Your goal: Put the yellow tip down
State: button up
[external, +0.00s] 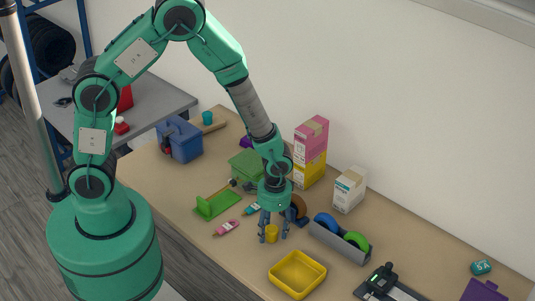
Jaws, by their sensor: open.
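The yellow tip (271,234) looks like a small yellow cylinder, upright, at the wooden bench top. My gripper (273,239) points straight down over it, with one dark finger on each side. The fingers are open around the yellow tip, and it appears to stand on the bench between them. Its underside and any small gap to the fingers are too small to make out.
A yellow tray (297,290) lies in front. A grey holder (340,244) with blue and green rolls stands close on the right. Pink and yellow boxes (311,142) stand behind.

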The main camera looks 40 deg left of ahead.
aim_at(273, 228)
notch_tip(273, 228, up, 12)
jog(key=p, duration=0.1)
jog(key=shift+w+d+f+p, duration=0.15)
jog(key=shift+w+f+p, duration=0.05)
jog(key=shift+f+p, duration=0.1)
dwell(0.7)
jog(key=w+a+r+n+t+h, duration=0.1)
jog(key=a+r, duration=0.7)
jog(key=r, duration=0.3)
jog(key=w+a+r+n+t, duration=0.1)
jog(key=a+r+n+t, duration=0.1)
jog(key=a+r, duration=0.7)
jog(key=s+a+r+n+t, duration=0.3)
jog(key=s+a+r, duration=0.9)
jog(key=a+r, duration=0.2)
jog(key=shift+s+a+y, duration=0.15)
jog(key=shift+s+y, duration=0.1)
jog(key=shift+y, duration=0.05)
